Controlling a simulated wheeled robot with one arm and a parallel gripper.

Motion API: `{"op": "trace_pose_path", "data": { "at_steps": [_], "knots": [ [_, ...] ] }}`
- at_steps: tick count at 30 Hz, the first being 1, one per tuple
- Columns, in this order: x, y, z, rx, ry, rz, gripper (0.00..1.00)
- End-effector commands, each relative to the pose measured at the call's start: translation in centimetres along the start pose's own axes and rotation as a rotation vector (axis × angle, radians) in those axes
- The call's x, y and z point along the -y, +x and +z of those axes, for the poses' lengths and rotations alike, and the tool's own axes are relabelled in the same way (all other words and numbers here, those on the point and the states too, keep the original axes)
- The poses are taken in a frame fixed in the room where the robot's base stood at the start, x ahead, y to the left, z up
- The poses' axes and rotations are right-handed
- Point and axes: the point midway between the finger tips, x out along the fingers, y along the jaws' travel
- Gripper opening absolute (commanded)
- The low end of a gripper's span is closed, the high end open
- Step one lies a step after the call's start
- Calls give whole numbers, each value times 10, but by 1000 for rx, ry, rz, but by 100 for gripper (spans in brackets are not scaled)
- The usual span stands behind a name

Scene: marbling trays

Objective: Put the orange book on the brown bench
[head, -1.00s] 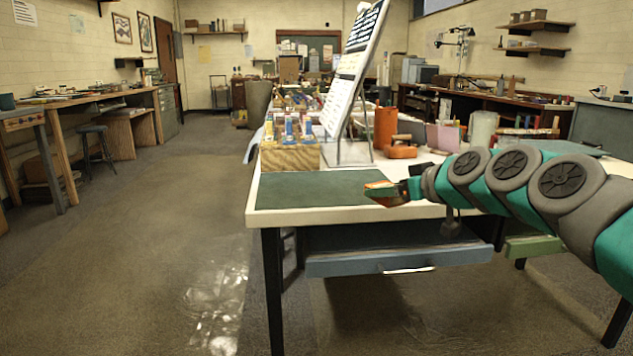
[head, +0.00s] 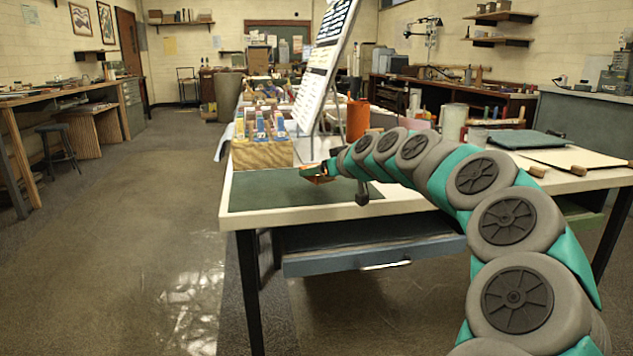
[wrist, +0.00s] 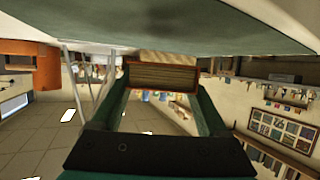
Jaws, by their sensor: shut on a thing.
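The orange book (head: 318,179) is small in the head view, at the end of my arm over the dark green mat on the near table. My gripper (head: 318,169) is shut on it. The wrist view, with the tabletop along the top, shows the book's orange cover and brownish page edge (wrist: 162,78) between the two green fingers of my gripper (wrist: 163,92). I cannot tell whether the book touches the mat. A low brown wooden bench (head: 92,115) stands by the left wall, well away from my gripper, beside a longer brown worktop (head: 50,99).
The near white table (head: 400,205) bears the green mat (head: 260,192), a wooden box of bottles (head: 262,155), a leaning board (head: 325,62) and an orange cylinder (head: 357,120). A dark stool (head: 60,130) stands at left. The floor (head: 120,240) left of the table is open.

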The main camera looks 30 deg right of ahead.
Motion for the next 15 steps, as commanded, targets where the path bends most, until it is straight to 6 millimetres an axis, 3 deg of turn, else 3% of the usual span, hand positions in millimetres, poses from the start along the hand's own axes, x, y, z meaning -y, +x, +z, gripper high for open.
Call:
{"op": "trace_pose_path", "data": {
  "at_steps": [6,15],
  "knots": [
    [0,11,-2,3,0,-1,19],
    [1,23,30,2,0,-3,19]
  ]
}}
